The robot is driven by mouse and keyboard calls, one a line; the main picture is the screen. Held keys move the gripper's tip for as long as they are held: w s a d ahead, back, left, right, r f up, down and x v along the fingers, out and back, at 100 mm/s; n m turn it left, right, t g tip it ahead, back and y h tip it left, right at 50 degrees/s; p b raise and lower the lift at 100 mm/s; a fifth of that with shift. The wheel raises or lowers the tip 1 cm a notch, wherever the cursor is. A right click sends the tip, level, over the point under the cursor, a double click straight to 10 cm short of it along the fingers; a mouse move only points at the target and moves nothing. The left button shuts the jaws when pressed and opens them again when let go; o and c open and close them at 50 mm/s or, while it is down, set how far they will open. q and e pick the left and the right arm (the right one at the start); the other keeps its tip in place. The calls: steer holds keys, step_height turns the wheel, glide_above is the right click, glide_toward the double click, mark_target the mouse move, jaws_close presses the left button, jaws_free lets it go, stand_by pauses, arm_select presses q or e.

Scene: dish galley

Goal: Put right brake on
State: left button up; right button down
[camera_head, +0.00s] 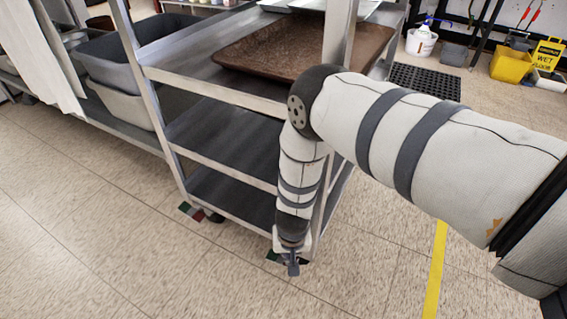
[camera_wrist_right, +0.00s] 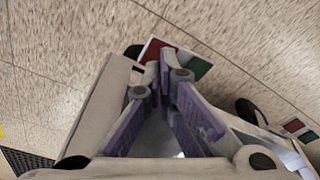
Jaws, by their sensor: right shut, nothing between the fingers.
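A metal cart (camera_head: 215,162) stands on the tiled floor, with small red, white and green brake pedals at its foot. The right brake pedal (camera_head: 271,256) is at the cart's near right corner, partly hidden by my right gripper (camera_head: 293,268). In the right wrist view its red part (camera_wrist_right: 152,49) and green part (camera_wrist_right: 197,69) show just beyond the fingertips (camera_wrist_right: 163,72). My right gripper is shut and empty, pointing down at the pedal; I cannot tell whether it touches. The left brake pedal (camera_head: 190,210) is at the cart's other near corner. My left gripper is out of view.
A brown tray (camera_head: 270,60) lies on the cart's top shelf. Grey bins (camera_head: 115,100) stand on a shelf at left. A black mat (camera_head: 425,82), a white bucket (camera_head: 421,40) and a yellow bucket (camera_head: 510,64) are behind. The floor in front is clear.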

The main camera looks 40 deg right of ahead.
steer(key=shift+f+b, duration=0.7)
steer(key=shift+f, duration=0.6)
stand_by(0.4)
steer(key=shift+r, duration=0.1)
steer(key=shift+r+p, duration=2.05)
steer(key=shift+r, duration=1.55)
steer(key=shift+f, duration=0.15)
